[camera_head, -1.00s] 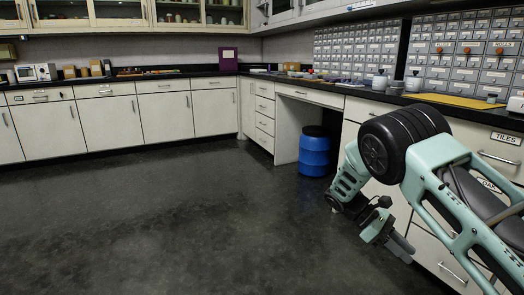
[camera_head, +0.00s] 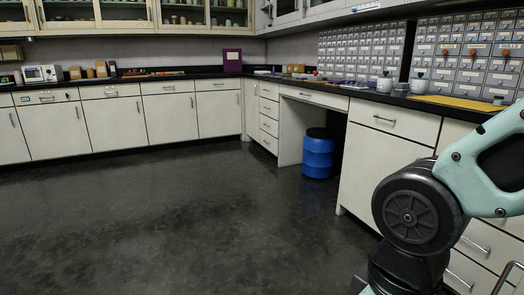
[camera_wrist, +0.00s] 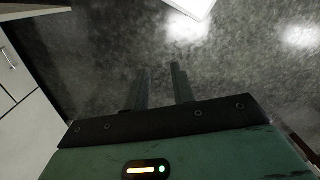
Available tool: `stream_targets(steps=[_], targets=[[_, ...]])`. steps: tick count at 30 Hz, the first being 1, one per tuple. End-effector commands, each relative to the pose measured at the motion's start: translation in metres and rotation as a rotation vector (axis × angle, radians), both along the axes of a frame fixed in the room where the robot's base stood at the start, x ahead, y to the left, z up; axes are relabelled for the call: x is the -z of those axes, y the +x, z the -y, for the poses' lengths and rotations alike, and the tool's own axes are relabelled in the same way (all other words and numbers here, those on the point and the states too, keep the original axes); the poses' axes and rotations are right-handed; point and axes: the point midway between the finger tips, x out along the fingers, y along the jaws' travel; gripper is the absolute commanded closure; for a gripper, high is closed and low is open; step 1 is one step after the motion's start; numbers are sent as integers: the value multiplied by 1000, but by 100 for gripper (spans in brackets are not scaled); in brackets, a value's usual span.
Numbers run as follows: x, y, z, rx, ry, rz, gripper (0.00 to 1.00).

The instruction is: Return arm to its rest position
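My gripper (camera_wrist: 160,72) shows in the wrist view, with its two dark green fingers apart and bare floor visible between them. It holds nothing. My arm (camera_head: 420,210) shows at the right edge of the head view, pale green with a large black joint, in front of the white cabinets. The gripper itself is outside the head view.
White drawer cabinets (camera_head: 385,160) with a black counter run along the right and back. A blue barrel (camera_head: 319,155) stands in the open bay under the counter. A yellow mat (camera_head: 460,103) lies on the right counter. The dark floor (camera_head: 190,220) is clear.

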Motion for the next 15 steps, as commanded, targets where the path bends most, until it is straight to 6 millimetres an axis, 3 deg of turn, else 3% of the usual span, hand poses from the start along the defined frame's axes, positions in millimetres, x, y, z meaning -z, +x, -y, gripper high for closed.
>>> stream_targets(steps=[2,15], targets=[[0,-16,2,12,19,37,75],[-103,-14,1,16,19,34,75]])
